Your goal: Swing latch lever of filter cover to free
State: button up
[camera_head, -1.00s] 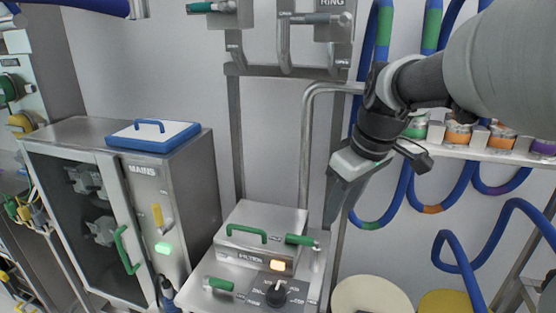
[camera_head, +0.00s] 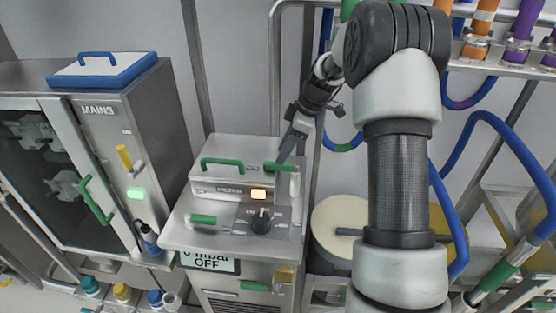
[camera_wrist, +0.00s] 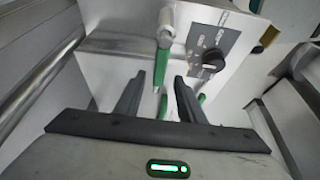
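The filter cover (camera_head: 232,178) is a metal box lid with a green handle on top, sitting on the metal unit. Its green latch lever (camera_head: 279,167) sticks out sideways at the right end, by a pale post. My gripper (camera_head: 285,152) points down just at this lever. In the wrist view my gripper (camera_wrist: 159,80) is open, and the green lever (camera_wrist: 162,67) shows just beyond and between its fingertips. I cannot tell whether the fingers touch it. A second green piece (camera_wrist: 201,99) is partly hidden by the right finger.
A display (camera_head: 210,262) reads OFF. The MAINS cabinet (camera_head: 130,150) stands at left. Blue hoses (camera_head: 455,200) hang at right beside round drums (camera_head: 338,222).

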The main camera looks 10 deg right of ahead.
jog(key=shift+x, duration=2.4)
grip_shut()
